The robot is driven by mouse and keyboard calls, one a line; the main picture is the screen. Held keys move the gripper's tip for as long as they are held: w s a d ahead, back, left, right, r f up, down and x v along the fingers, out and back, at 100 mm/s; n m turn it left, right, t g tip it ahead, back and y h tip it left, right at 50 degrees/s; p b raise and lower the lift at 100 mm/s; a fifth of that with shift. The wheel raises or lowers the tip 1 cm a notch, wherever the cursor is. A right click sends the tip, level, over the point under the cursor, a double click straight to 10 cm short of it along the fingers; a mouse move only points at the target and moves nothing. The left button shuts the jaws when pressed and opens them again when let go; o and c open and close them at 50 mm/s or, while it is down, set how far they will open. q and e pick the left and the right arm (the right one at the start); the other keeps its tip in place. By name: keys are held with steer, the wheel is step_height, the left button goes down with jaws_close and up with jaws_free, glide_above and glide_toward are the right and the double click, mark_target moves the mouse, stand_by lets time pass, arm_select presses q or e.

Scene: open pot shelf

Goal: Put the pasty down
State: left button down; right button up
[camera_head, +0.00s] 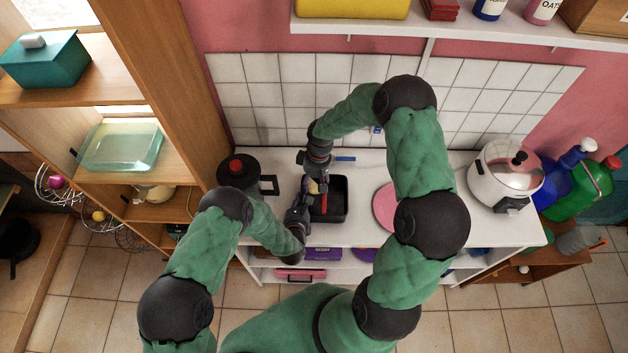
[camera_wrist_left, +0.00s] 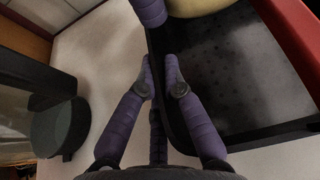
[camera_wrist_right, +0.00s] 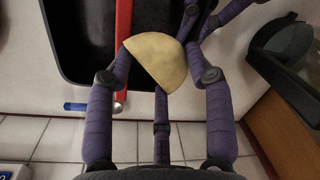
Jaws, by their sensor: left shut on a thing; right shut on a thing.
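The pasty is a pale yellow half-round (camera_wrist_right: 158,60) between the fingers of my right gripper (camera_wrist_right: 154,48), over the side of a black tray (camera_wrist_right: 75,62). Whether it touches the tray is unclear. In the head view the pasty (camera_head: 313,187) is small and partly hidden by my grippers. The tray (camera_head: 330,215) stands on the white counter.
A red bar (camera_wrist_right: 123,45) crosses the tray, and a blue-handled item (camera_head: 345,158) lies behind it. A white cooker (camera_head: 503,178) stands farther right.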

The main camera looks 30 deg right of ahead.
steer(key=shift+f, duration=0.25)
steer(key=o, duration=1.2)
steer(key=shift+c, duration=0.2)
steer(key=shift+r, duration=0.15)
step_height(320, 180, up, 13)
steer(key=d, duration=0.1)
steer(key=shift+w+d, duration=0.15)
steer(key=shift+d, duration=0.05)
arm_select(q)
steer(key=c, duration=1.3)
jaws_free()
